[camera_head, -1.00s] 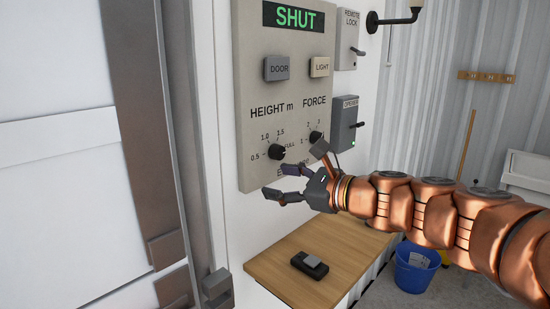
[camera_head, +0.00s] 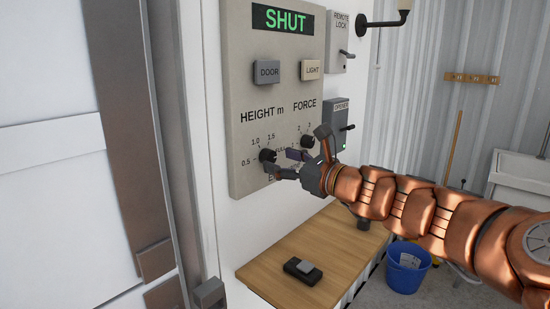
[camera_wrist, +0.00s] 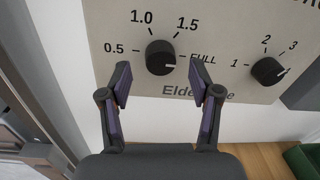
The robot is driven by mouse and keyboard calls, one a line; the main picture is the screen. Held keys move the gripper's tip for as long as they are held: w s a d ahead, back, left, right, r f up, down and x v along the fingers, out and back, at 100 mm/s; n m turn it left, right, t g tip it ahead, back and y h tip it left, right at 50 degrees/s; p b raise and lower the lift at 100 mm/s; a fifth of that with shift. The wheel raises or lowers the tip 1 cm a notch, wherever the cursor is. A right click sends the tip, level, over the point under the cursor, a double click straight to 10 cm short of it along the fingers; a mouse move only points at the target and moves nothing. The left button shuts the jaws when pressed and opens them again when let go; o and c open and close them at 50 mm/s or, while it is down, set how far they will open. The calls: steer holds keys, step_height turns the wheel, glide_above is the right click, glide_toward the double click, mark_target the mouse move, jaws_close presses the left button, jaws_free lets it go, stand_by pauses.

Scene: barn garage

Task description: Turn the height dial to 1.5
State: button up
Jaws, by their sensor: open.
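The height dial (camera_head: 268,156) is a round black knob on the grey control panel, under the label "HEIGHT m". In the wrist view the dial (camera_wrist: 161,57) has marks 0.5, 1.0, 1.5 and FULL around it, and its white pointer line faces right, towards FULL. My gripper (camera_head: 281,161) is open and empty, close in front of the dial. In the wrist view the purple-padded fingers of my gripper (camera_wrist: 160,82) stand left and right, a little below the knob, which appears between and above the tips. I see no clear contact.
The force dial (camera_wrist: 269,71) is to the right of the height dial. Above are the DOOR button (camera_head: 267,72), LIGHT button (camera_head: 311,69) and green SHUT display (camera_head: 285,19). An opener box (camera_head: 337,121) is beside the panel. A wooden shelf (camera_head: 345,238) holds a black remote (camera_head: 303,271).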

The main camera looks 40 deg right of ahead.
mark_target(268, 157)
steer(key=shift+w+a, duration=0.25)
steer(key=shift+w, duration=1)
steer(key=c, duration=1.1)
